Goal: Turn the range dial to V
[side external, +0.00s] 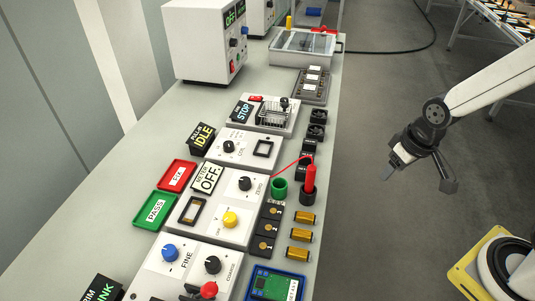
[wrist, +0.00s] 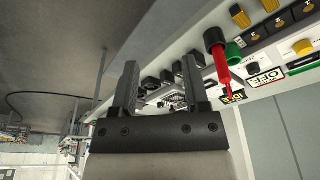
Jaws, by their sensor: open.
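A yellow dial (side external: 230,219) sits on the white meter panel (side external: 205,237); its small markings are too small to read, so I cannot tell its setting. It also shows at the right edge of the wrist view (wrist: 302,46). The meter's display (side external: 207,177) reads OFF. A black dial marked ZERO (side external: 245,183) is on the same unit. My gripper (side external: 421,172) is open and empty, in the air right of the bench, well apart from the dial. Its two spread fingers show in the wrist view (wrist: 157,85).
A red probe (side external: 310,176) stands upright in a dark holder beside a green holder (side external: 279,187), between my gripper and the meter. Black blocks and brass cylinders (side external: 301,234) line the bench's right side. A panel with FINE and COARSE dials (side external: 212,265) lies nearer. The aisle is free.

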